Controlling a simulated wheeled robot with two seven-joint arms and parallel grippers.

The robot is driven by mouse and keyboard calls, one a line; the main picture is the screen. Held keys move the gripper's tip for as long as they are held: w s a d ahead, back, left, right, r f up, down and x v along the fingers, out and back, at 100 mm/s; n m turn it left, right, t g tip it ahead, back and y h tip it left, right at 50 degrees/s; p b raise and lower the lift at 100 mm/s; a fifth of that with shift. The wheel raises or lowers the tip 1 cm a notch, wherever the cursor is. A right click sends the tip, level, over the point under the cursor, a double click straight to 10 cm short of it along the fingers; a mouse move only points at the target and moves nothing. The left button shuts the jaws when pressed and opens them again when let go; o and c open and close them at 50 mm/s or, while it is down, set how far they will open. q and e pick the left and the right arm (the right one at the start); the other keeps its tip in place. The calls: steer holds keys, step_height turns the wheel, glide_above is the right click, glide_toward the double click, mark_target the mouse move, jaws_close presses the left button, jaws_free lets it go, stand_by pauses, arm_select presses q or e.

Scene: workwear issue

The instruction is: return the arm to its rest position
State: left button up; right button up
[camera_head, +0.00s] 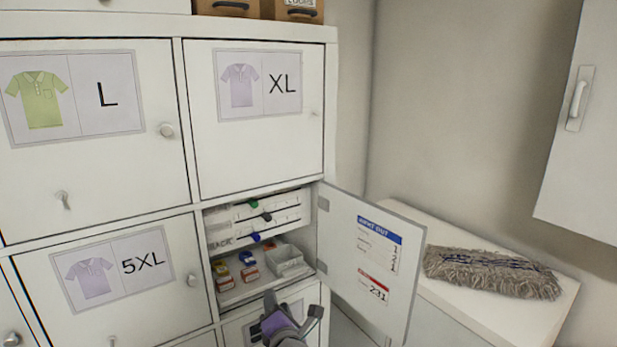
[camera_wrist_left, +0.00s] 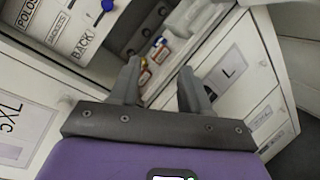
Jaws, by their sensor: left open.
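My left gripper (camera_head: 292,304) is at the bottom middle of the head view, in front of the lower part of the open locker compartment (camera_head: 222,297). Its two grey fingers stand apart with nothing between them; they also show in the left wrist view (camera_wrist_left: 160,78). The purple gripper body fills the bottom of that view. Beyond the fingers, the wrist view shows the compartment's small boxes and the L label, with a clear gap in depth that I cannot measure. My right gripper is in neither view.
The compartment's open door (camera_head: 345,265) swings out to the right of my gripper. Closed lockers with knobs, such as the 5XL one (camera_head: 150,305), stand left. A mop head (camera_head: 490,272) lies on a white low cabinet (camera_head: 440,290) at right. A wall cabinet (camera_head: 590,150) hangs above.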

arm_select(q)
steer(key=s+a+f+m+g+h, duration=0.1)
steer(key=s+f+m+g+h, duration=0.2)
steer(key=f+m, duration=0.7)
steer(key=s+f+m+g+h, duration=0.2)
steer(key=f+m, duration=0.1)
steer(key=f, duration=1.3)
steer(key=s+f+m+g+h, duration=0.1)
steer(key=s+f+m+g, duration=0.4)
steer(key=s+f, duration=0.4)
steer(key=s+a+f+m+g+h+b, duration=0.1)
steer(key=s+f+m+g, duration=0.4)
steer(key=s, duration=1.3)
step_height(320, 180, down, 4)
steer(key=shift+a+f+m+g+h, duration=0.1)
steer(key=shift+a+m+g+h, duration=0.25)
steer(key=shift+m+h, duration=0.55)
